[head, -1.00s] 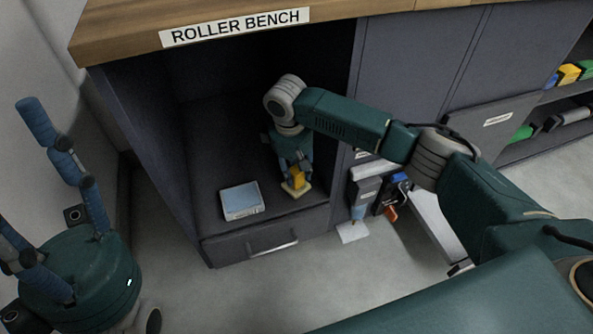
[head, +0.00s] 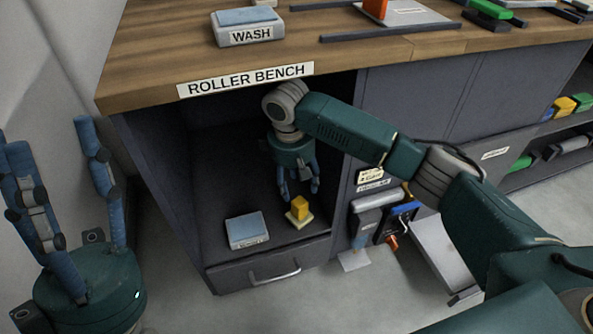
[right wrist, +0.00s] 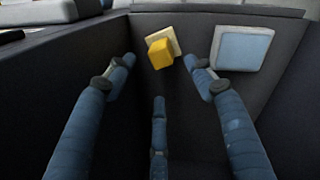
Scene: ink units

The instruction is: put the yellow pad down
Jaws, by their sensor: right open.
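The yellow pad (head: 299,208) is a yellow block on a pale base, resting on the floor of the dark open compartment under the bench. It also shows in the right wrist view (right wrist: 161,52), beyond the fingertips. My right gripper (head: 300,188) is open and empty, a little above and behind the pad, apart from it. In the right wrist view its fingers (right wrist: 160,75) are spread wide with nothing between them. My left gripper (head: 65,170) stands at the far left, fingers pointing up and spread apart, holding nothing.
A white box with a blue top (head: 247,230) lies left of the pad in the compartment. The bench top (head: 150,60) overhangs above, with a WASH pad box (head: 248,30) on it. Side walls enclose the compartment. A drawer with a handle (head: 275,277) is below its front edge.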

